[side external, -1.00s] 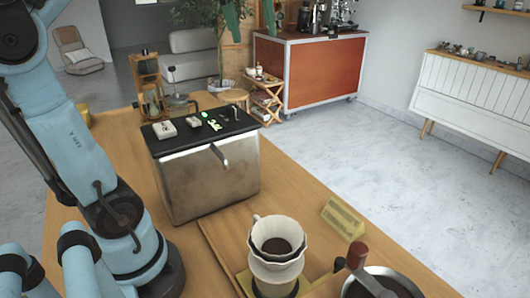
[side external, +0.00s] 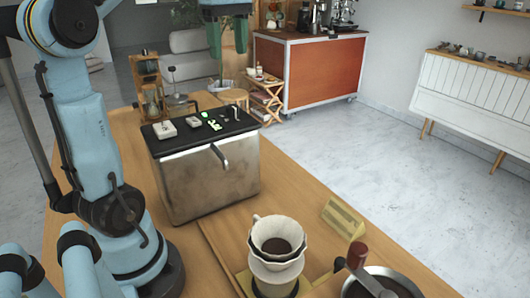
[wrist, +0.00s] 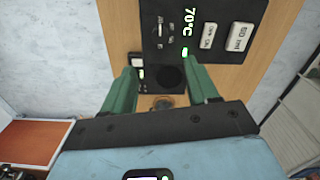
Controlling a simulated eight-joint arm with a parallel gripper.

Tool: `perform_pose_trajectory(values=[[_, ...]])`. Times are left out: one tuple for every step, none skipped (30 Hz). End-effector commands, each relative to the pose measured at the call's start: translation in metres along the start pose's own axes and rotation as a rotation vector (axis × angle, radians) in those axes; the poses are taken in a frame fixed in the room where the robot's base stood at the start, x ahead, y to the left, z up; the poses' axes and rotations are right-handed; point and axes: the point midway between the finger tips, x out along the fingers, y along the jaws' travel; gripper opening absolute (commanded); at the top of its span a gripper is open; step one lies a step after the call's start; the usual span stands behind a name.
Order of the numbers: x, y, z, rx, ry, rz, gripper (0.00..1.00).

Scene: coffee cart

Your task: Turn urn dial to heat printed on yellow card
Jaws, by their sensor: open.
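The urn (side external: 212,180) is a metal box with a black top panel. Green digits (side external: 215,125) glow on that panel; the wrist view shows the display reading 70°C (wrist: 188,20). A round dark part (wrist: 170,77), possibly the dial, lies between my fingers in the wrist view; I cannot make out a pointer on it. The yellow card (side external: 343,217) stands tilted on the table right of the urn; its print is too small to read. My gripper (side external: 229,52) is open and empty, above the urn's far right side; it also shows in the wrist view (wrist: 162,70).
A white coffee dripper (side external: 277,245) and a grinder with a red-brown knob (side external: 358,256) stand in front of the urn. A lever (side external: 219,156) sticks out from the urn's front. Light push buttons (wrist: 240,36) sit on the panel. A wooden rack (side external: 150,85) stands behind.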

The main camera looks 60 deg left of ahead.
Motion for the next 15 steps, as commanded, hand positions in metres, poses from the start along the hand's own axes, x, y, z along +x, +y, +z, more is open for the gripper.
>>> perform_pose_trajectory(values=[[0.005, 0.000, 0.000, 0.001, 0.000, 0.000, 0.59], [0.007, 0.000, 0.000, 0.001, 0.000, 0.000, 0.59], [0.009, 0.000, 0.000, 0.001, 0.000, 0.000, 0.59], [0.010, 0.000, 0.000, 0.001, 0.000, 0.000, 0.59], [0.011, 0.000, 0.000, 0.001, 0.000, 0.000, 0.59], [0.013, 0.000, 0.000, 0.002, 0.000, 0.001, 0.59], [0.015, 0.000, 0.000, 0.002, 0.000, 0.001, 0.59], [0.016, 0.000, 0.000, 0.002, 0.000, 0.001, 0.59], [0.019, 0.000, 0.000, 0.002, 0.000, 0.001, 0.59], [0.021, 0.000, 0.000, 0.002, 0.000, 0.001, 0.59], [0.025, 0.000, 0.000, 0.002, 0.000, 0.001, 0.59], [0.029, 0.000, 0.000, 0.002, 0.000, 0.001, 0.59], [0.033, 0.000, 0.000, 0.002, 0.000, 0.001, 0.59], [0.037, -0.001, 0.000, 0.002, 0.000, 0.001, 0.59], [0.044, 0.000, 0.000, 0.002, 0.000, 0.001, 0.59]])
